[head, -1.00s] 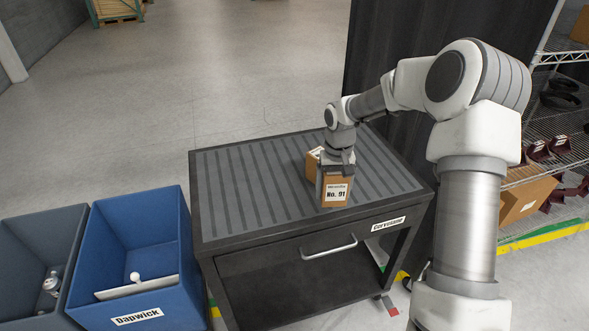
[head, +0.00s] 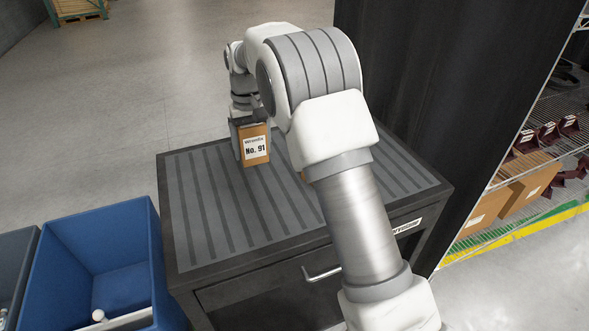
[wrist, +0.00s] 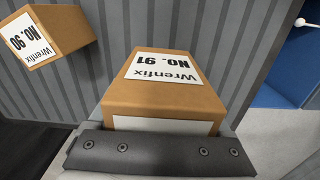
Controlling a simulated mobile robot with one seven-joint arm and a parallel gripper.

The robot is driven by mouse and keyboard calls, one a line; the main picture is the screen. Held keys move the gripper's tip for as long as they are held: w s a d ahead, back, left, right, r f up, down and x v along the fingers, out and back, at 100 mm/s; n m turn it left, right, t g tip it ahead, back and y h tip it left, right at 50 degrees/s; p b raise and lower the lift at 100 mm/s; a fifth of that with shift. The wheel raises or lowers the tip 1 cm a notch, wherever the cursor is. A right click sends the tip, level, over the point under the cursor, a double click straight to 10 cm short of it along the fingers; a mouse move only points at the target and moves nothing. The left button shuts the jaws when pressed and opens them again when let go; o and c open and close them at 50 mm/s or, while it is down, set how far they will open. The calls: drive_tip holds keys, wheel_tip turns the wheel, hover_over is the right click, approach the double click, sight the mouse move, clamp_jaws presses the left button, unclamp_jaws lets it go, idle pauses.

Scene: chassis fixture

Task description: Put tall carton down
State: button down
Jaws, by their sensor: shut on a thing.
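My gripper (head: 251,120) is shut on the tall brown carton (head: 255,151), whose white label reads "No. 91". The carton hangs upright over the back left part of the ribbed table top (head: 205,215); I cannot tell whether its base touches the surface. In the wrist view the carton (wrist: 165,98) shows its "Wrenfix No. 91" label, with a dark gripper pad (wrist: 160,155) along its near side. A second carton (wrist: 52,35), labelled "No. 90", stands apart at the upper left there. In the head view it is almost wholly hidden behind my arm.
The left and front of the table top are clear. A blue bin (head: 98,225) holding a white item stands left of the table, with a grey bin (head: 14,262) beside it. A dark partition (head: 450,80) and a wire shelf with cartons (head: 510,195) are at the right.

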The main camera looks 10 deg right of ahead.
drive_tip(key=shift+w+a+r, duration=0.2)
drive_tip(key=shift+w+a, duration=0.15)
drive_tip(key=shift+a, duration=0.4)
drive_tip(key=b, duration=0.2)
hover_over(223, 212)
wheel_tip(223, 212, down, 7)
drive_tip(key=shift+f, duration=1.95)
drive_tip(key=shift+f, duration=0.15)
unclamp_jaws()
wheel_tip(223, 212, up, 12)
drive_tip(key=p, duration=0.1)
drive_tip(key=shift+r, duration=0.2)
